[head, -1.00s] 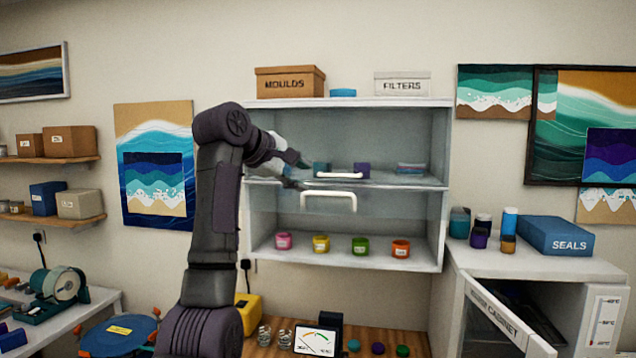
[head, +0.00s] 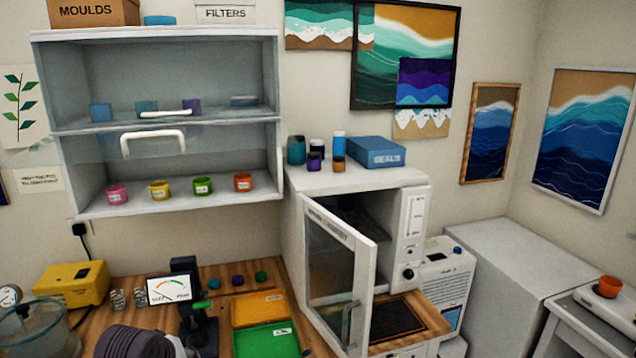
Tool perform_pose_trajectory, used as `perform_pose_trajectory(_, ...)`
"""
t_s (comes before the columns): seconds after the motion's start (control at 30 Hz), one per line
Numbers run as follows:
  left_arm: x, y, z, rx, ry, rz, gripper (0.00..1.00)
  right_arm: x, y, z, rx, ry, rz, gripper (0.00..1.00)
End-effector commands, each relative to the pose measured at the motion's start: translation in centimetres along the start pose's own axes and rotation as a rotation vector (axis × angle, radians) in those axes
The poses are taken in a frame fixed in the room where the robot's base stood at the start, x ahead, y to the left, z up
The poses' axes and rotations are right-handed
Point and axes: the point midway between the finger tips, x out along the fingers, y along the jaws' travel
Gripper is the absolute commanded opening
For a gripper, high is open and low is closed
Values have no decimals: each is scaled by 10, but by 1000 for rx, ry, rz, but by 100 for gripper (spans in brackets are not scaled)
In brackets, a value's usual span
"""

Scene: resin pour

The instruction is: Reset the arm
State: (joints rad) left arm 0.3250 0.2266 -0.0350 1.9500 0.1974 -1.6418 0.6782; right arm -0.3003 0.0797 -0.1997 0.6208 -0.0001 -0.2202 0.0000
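A dark rounded link of my arm (head: 135,343) shows at the bottom edge, left of the middle, low over the bench. Neither of my grippers is in view, so whether they hold anything is hidden. The wall cabinet (head: 160,38) stands clear of my arm. Its white lower handle (head: 153,142) is in front of the shelves. Pink (head: 117,194), yellow (head: 160,190), green (head: 203,186) and orange (head: 243,182) jars stand on its bottom shelf.
The white oven-like cabinet (head: 415,215) has its glass door (head: 335,275) swung open towards me. A blue SEALS box (head: 377,152) sits on top.

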Motion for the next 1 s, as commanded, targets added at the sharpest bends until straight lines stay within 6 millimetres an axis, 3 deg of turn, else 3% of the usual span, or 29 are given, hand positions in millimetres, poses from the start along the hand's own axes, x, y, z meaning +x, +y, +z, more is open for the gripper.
perform_pose_trajectory(0.03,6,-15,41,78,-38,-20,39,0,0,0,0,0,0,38)
perform_pose_trajectory(0.1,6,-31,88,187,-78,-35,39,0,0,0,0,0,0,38)
perform_pose_trajectory(0.2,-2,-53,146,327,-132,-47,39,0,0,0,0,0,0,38)
perform_pose_trajectory(0.3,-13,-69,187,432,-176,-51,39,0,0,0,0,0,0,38)
perform_pose_trajectory(0.5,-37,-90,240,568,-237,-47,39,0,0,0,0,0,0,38)
perform_pose_trajectory(0.83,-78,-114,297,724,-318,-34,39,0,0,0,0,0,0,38)
perform_pose_trajectory(1.0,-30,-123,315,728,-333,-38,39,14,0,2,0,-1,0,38)
